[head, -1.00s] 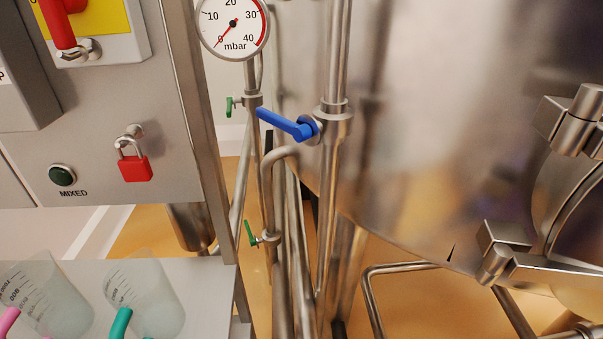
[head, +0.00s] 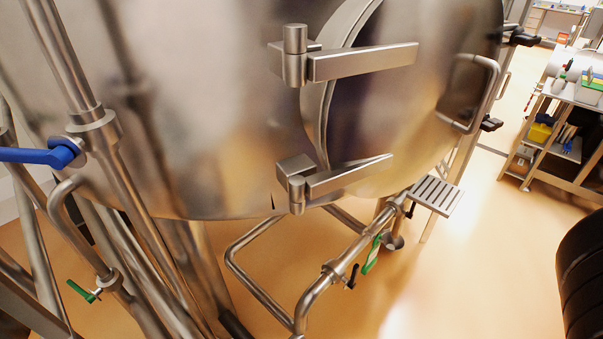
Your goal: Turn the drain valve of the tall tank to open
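The tall steel tank (head: 220,110) fills the left and middle of the head view, with a round hinged door on its front. A steel pipe (head: 318,290) runs under the tank. A green lever (head: 372,254) sits on this pipe, and black handles (head: 352,277) show near it. No label shows which of these is the drain valve. I cannot tell whether the green lever lies along or across the pipe. A blue lever (head: 40,156) and a smaller green lever (head: 82,292) are on pipes at the left. My gripper is not in view.
A small slatted step (head: 437,195) stands right of the pipe. The door's hinge arms (head: 360,62) and handle (head: 490,90) stick out from the tank. A loaded trolley (head: 540,150) stands at the far right. The tan floor (head: 480,270) between is clear.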

